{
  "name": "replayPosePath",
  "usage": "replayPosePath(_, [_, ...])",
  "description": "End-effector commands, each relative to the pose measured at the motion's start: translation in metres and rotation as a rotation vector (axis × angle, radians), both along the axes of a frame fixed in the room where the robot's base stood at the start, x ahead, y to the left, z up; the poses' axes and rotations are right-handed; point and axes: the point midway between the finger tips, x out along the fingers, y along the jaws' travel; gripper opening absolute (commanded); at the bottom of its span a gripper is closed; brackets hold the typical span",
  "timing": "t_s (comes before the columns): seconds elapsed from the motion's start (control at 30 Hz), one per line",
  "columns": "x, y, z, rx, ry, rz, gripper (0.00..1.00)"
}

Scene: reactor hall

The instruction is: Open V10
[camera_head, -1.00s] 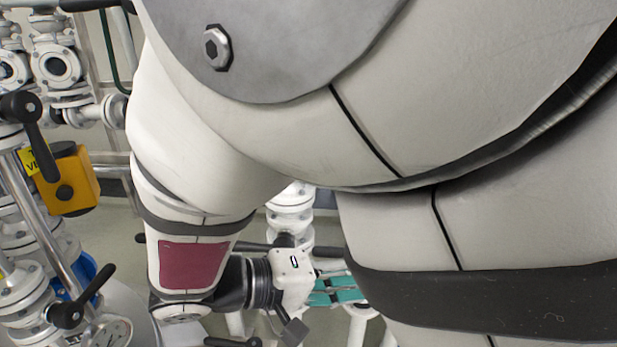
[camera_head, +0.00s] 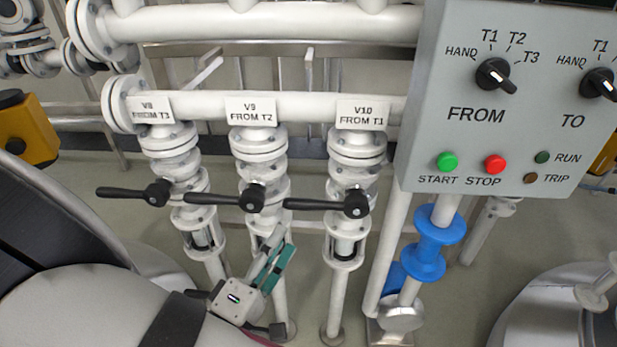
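The V10 valve is under the label V10 FROM T1 (camera_head: 362,115), on the right of three white vertical pipes. Its black lever (camera_head: 318,204) lies level, pointing left from the hub, across the pipe. My gripper (camera_head: 284,252) is below and left of this lever, in front of the lower V9 pipe. Its teal-padded fingers point up and to the right, apart from the lever in the picture. I see nothing held between them. The fingers are seen at a slant, so their opening is unclear.
V9's lever (camera_head: 225,199) and V8's lever (camera_head: 135,193) also lie level, pointing left. A grey control panel (camera_head: 475,140) is right of V10, with a blue pipe fitting (camera_head: 431,245) below. My arm fills the lower left.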

Motion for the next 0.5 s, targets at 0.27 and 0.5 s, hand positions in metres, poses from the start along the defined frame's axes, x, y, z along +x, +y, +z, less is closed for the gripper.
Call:
replayPosePath(0.27, [0.050,-0.024,0.010,0.001,-0.001,-0.005,0.39])
replayPosePath(0.5, [0.081,-0.038,0.016,0.001,0.000,-0.004,0.39])
